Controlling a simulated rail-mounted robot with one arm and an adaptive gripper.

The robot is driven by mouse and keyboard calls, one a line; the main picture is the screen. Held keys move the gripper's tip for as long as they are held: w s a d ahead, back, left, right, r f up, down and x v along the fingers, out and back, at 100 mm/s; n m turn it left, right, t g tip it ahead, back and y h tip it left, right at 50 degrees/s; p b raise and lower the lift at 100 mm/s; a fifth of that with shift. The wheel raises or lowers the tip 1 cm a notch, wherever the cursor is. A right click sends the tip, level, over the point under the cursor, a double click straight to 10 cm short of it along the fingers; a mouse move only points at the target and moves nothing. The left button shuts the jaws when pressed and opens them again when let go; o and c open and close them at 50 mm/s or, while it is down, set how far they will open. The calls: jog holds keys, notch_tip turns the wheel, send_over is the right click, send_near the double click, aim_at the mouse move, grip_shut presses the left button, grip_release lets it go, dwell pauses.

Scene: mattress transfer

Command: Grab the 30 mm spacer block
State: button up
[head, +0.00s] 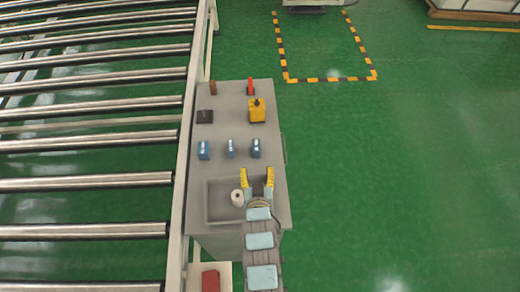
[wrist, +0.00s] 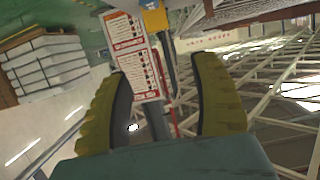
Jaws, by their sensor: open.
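Three blue blocks stand in a row on the grey worktop: a left one (head: 203,150) that looks widest, a narrow middle one (head: 230,148) and a right one (head: 255,148). Their markings are too small to read, so I cannot tell which is the 30 mm spacer block. My gripper (head: 257,177) has yellow fingers spread apart and appears just in front of the right block in the head view. In the wrist view my gripper (wrist: 158,75) is open with nothing held between its fingers. No blue block shows in the wrist view.
The worktop (head: 272,125) also carries a yellow item (head: 257,110), a red item (head: 250,87), a black item (head: 204,116) and a brown item (head: 213,87). A recessed tray (head: 215,207) holds a white roll (head: 237,198). A roller conveyor (head: 90,182) runs along the left.

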notch_tip(320, 180, down, 3)
jog(key=g, duration=0.1)
send_near(257, 146)
jog(key=shift+b+x, duration=0.45)
jog(key=shift+x, duration=0.8)
jog(key=shift+w+a, duration=0.2)
jog(key=shift+w, duration=0.65)
jog(key=shift+w+f, duration=0.45)
jog(key=shift+x, duration=2.05)
jog(key=shift+f, duration=0.1)
grip_shut()
